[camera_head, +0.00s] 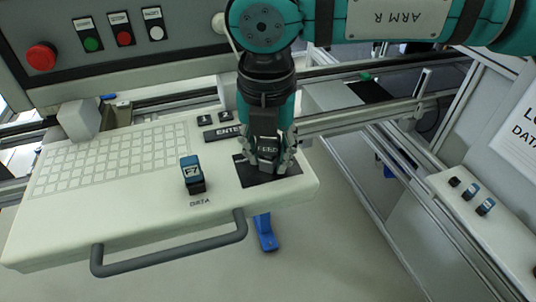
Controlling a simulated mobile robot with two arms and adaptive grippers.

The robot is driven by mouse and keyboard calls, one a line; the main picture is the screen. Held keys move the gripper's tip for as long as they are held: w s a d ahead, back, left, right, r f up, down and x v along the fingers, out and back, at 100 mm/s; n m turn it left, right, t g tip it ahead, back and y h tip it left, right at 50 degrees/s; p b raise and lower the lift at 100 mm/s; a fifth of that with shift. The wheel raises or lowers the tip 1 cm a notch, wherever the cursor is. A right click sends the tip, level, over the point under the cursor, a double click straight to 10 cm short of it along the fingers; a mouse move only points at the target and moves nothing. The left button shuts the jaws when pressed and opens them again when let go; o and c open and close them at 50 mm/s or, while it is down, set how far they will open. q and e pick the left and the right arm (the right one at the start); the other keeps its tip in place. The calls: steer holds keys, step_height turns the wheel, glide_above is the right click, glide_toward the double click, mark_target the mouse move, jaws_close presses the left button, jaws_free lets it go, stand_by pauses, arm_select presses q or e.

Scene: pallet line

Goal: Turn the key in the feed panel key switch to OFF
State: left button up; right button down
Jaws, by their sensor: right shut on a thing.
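My right gripper (268,158) points down over the black square plate (249,178) at the right end of the pale control panel (130,235). Its fingers are shut on a small dark piece with pale lettering, which I take for the key. The fingers hide most of it, and the lettering is too small to read surely. The switch under the key and its OFF mark are hidden, so I cannot tell the key's angle. My left gripper is not in view.
A blue-and-black block (192,175) stands on the panel left of the gripper, by the DATA label. A grey handle (170,251) runs along the front edge. A grey box (120,45) with a red button (41,56) is behind. Metal rails (365,118) lie right.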

steer(key=n+b, duration=0.1)
steer(key=n, duration=0.3)
steer(key=shift+f+y+b, duration=0.1)
steer(key=shift+y+b, duration=0.2)
steer(key=c, duration=1.4)
jaws_free()
steer(key=shift+n, duration=0.4)
steer(key=shift+c, duration=0.2)
steer(key=o, duration=0.6)
steer(key=shift+c, duration=0.2)
steer(key=shift+o, duration=0.2)
steer(key=o, duration=0.4)
steer(key=shift+o, duration=0.2)
steer(key=shift+r, duration=0.25)
steer(key=shift+r+p, duration=1.6)
steer(key=shift+r, duration=1.8)
